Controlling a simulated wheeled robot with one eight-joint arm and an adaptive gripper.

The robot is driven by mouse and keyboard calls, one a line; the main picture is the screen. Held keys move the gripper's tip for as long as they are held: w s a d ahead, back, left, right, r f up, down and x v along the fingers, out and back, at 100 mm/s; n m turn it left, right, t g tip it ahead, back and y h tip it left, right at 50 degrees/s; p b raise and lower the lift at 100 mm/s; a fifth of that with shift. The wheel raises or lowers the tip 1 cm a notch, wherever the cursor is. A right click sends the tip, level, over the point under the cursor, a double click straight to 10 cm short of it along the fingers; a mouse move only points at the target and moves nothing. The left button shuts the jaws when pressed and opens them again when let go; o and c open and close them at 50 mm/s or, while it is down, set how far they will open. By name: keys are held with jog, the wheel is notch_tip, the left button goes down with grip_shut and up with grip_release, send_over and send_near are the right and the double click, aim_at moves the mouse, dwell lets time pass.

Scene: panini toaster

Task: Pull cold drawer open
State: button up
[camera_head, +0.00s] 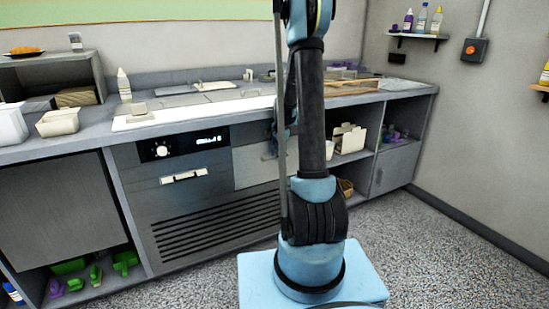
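The steel counter unit has two drawer fronts in view. The left drawer front (215,185) has a pale bar handle (184,176) below a black control panel (183,145) with a knob and a lit display. The right drawer front (252,166) is plain grey and partly hidden behind my arm. Both fronts look flush with the unit. I cannot tell which one is the cold drawer. My gripper (283,137) seems to be in front of the right drawer front, mostly hidden behind my upright arm. Its fingers are not clear, nor whether it touches a handle.
Vent slats (215,225) run below the drawers. Open shelves with white containers (349,138) lie to the right. A wooden board (352,86) lies on the countertop. At lower left, a shelf holds green items (70,267). Speckled floor (440,235) is clear at the right.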

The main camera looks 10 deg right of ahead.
jog(key=shift+w+f, duration=0.1)
jog(key=shift+f, duration=0.55)
grip_shut()
jog(key=s+d, duration=0.3)
jog(key=s, duration=0.8)
jog(key=s+d, duration=0.4)
jog(key=s, duration=0.7)
jog(key=shift+s+d, duration=0.25)
jog(key=shift+c, duration=0.7)
grip_release()
jog(key=shift+o, duration=0.7)
